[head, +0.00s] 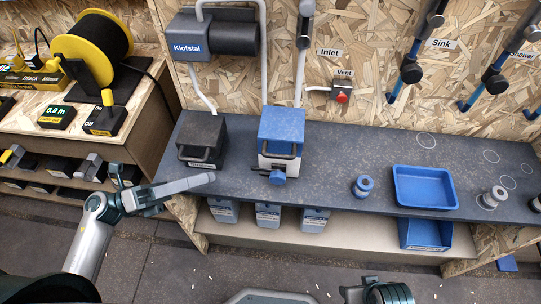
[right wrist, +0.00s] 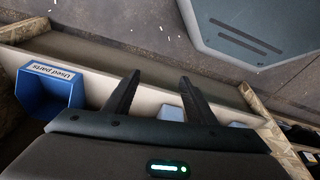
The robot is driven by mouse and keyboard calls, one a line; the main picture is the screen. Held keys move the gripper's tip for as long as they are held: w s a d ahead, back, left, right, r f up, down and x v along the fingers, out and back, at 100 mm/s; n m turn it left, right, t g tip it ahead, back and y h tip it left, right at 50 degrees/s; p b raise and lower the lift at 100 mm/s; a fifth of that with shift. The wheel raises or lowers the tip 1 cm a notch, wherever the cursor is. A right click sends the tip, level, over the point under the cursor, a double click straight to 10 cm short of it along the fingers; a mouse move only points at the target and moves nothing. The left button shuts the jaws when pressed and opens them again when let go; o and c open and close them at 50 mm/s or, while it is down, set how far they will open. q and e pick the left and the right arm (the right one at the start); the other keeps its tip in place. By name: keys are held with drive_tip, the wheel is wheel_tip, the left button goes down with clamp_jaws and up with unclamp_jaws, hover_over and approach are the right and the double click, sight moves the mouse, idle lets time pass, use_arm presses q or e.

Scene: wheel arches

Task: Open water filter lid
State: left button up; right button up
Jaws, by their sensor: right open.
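The water filter (head: 278,163) stands on the dark worktop, a white body under a blue lid (head: 282,124). The lid looks closed and has a dark handle (head: 281,148) on its front edge; a blue knob (head: 277,178) sits below. My left gripper (head: 205,180) is left of the filter, near the worktop's front edge, apart from the filter and its handle. Its finger gap is not clear. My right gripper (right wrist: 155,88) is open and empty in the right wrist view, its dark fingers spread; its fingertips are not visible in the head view.
A dark lidded box (head: 203,132) stands left of the filter. A blue spool (head: 362,187) and blue tray (head: 425,187) are to the right on the worktop (head: 335,150). Blue bins (head: 268,214) sit below. A "Used parts" bin (right wrist: 50,90) shows in the right wrist view.

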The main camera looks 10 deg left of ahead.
use_arm(q)
drive_tip(key=p, duration=0.3)
approach(281, 138)
drive_tip(key=d, duration=0.3)
drive_tip(key=s+d, duration=0.1)
drive_tip(key=d, duration=0.3)
drive_tip(key=shift+s+d+r, duration=0.2)
drive_tip(key=shift+d, duration=0.05)
use_arm(e)
wheel_tip(281, 138, down, 10)
drive_tip(key=shift+w+r, duration=0.15)
drive_tip(key=shift+w, duration=0.05)
use_arm(q)
clamp_jaws()
